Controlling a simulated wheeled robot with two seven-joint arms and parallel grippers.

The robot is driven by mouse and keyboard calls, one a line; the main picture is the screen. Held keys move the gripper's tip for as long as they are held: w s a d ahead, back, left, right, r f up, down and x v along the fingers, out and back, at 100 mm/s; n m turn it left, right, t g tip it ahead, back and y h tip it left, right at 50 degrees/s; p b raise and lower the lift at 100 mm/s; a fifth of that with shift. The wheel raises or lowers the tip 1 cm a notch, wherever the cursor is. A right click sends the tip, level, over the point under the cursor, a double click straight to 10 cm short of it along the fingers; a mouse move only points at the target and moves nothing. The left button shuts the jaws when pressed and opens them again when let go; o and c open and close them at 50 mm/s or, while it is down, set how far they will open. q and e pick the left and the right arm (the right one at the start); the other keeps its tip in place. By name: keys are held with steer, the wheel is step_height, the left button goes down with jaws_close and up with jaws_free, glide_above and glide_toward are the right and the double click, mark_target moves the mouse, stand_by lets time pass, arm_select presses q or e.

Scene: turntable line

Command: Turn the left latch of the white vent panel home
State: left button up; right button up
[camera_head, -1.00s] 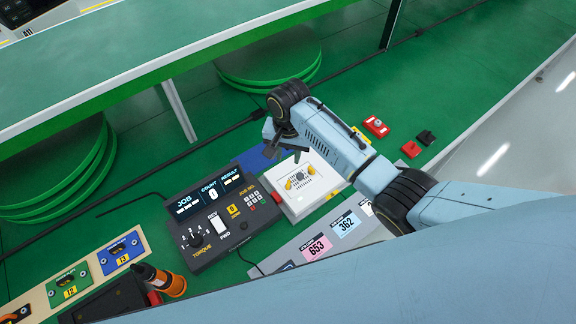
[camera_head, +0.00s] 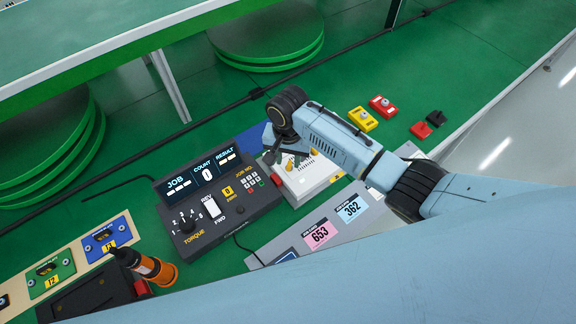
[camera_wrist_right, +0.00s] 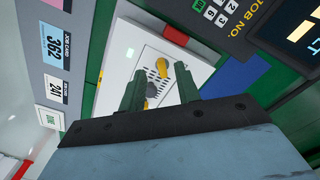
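The white vent panel (camera_head: 312,187) lies beside the dark control console, partly covered by my right arm. It has two yellow latches and a patch of dark vent holes. My right gripper (camera_head: 287,158) points down over the panel. In the wrist view its two dark green fingers (camera_wrist_right: 158,88) are apart, with no visible grip on the latch. I cannot tell whether they touch it. My left gripper is out of view.
The console (camera_head: 218,203) with knob and displays stands close left of the panel. A grey card strip (camera_head: 292,238) lies in front. Yellow (camera_head: 362,119) and red (camera_head: 383,105) blocks sit to the right. An orange-black tool (camera_head: 150,267) stands at lower left.

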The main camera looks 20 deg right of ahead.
mark_target(288, 168)
steer(key=shift+f+b, duration=0.3)
steer(key=shift+f, duration=1.55)
jaws_close()
